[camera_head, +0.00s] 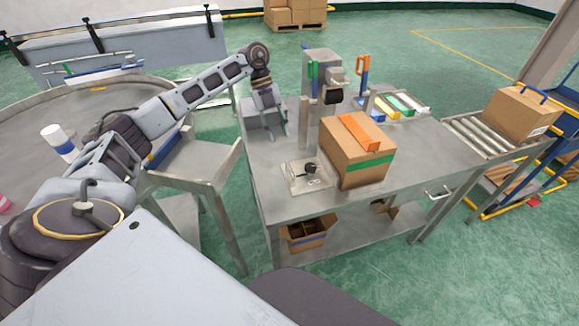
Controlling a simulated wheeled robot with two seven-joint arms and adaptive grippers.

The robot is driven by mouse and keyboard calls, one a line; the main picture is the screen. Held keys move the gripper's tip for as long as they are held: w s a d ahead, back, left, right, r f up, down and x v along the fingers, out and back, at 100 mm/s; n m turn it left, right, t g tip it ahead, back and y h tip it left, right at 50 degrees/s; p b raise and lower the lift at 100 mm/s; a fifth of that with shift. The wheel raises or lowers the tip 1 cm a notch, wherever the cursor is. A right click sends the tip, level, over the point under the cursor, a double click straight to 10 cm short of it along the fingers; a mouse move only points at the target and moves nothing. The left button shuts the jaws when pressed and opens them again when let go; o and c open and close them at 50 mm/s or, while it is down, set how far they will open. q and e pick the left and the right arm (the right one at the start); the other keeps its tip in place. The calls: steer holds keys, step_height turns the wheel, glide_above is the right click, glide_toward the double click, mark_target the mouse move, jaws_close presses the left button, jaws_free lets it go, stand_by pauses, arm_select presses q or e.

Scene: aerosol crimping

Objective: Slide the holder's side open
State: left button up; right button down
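A small pale fixture with a black knob (308,176) sits at the front left of the metal table; I cannot tell for sure that it is the holder, nor whether its side is open. My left gripper (281,132) points down at the table's back left, left of the grey crimping machine (321,70). It is apart from the fixture, behind it and to its left. Its fingers are too small to tell whether they are open or shut, and no held object is visible. My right gripper is out of view.
A large cardboard box with orange and green strips (356,152) stands right of the fixture. Coloured items in a tray (398,106) lie behind it. A roller conveyor (490,133) carries another box (520,112). A round metal table (40,125) is at left.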

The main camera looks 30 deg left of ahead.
mark_target(291, 171)
arm_select(q)
steer(key=x, duration=1.3)
steer(key=shift+s+d+f, duration=0.1)
steer(key=shift+d+f, duration=0.1)
steer(key=shift+f, duration=0.1)
jaws_close()
